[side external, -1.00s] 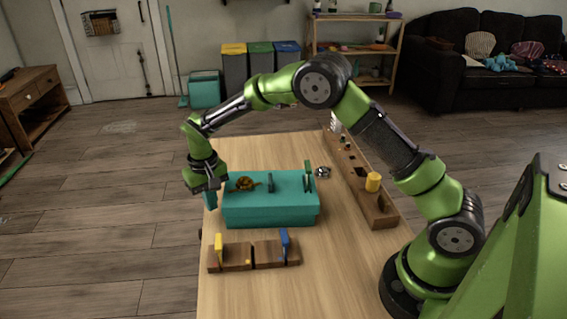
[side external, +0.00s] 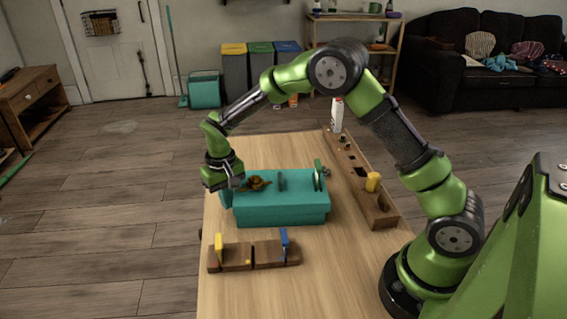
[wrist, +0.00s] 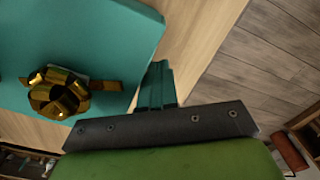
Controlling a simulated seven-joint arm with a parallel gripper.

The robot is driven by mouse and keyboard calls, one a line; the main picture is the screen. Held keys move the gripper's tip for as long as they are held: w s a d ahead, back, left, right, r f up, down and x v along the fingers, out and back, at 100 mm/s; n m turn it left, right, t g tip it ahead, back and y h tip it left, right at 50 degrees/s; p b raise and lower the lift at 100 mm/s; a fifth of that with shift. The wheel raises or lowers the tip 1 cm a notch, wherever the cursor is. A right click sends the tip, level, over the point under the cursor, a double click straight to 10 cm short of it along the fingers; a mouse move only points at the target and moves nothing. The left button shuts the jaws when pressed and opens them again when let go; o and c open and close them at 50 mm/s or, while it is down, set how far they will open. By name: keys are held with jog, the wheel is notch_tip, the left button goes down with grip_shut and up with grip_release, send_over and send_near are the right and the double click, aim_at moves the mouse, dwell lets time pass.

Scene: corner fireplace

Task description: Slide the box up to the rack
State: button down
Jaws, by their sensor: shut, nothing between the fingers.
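The teal box (side external: 282,211) with a gold bow (side external: 257,183) on its lid lies on the wooden table. Its lid fills the upper left of the wrist view (wrist: 100,25), with the bow (wrist: 60,95) there too. A long brown wooden rack (side external: 358,172) with holes runs along the table to the right of the box, with bare tabletop between them. My gripper (side external: 226,196) is at the box's left end. In the wrist view its shut teal fingers (wrist: 157,85) are at the box's edge, holding nothing. Whether they touch the box is hard to tell.
A yellow cylinder (side external: 373,182) and a white bottle (side external: 337,115) stand at the rack. A low wooden piece (side external: 238,257) with yellow and blue uprights sits in front of the box. The table's left edge is close to my gripper; the table's near part is clear.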

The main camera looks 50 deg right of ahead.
aim_at(247, 187)
jog(key=shift+s+d, duration=2.85)
jog(key=shift+d, duration=0.1)
jog(key=shift+w+a, duration=0.95)
jog(key=shift+a, duration=0.05)
jog(key=shift+r, duration=6.05)
jog(key=shift+s+a+f, duration=0.1)
jog(key=shift+s+f, duration=0.35)
jog(key=shift+f, duration=0.1)
jog(key=s+r+t+y, duration=0.1)
jog(key=s+r+t, duration=0.2)
jog(key=s, duration=0.7)
jog(key=s+a+r+m+t+y, duration=0.1)
jog(key=s+r+t, duration=0.3)
jog(key=s+r, duration=0.3)
jog(key=shift+s+r, duration=0.35)
jog(key=shift+s, duration=1.1)
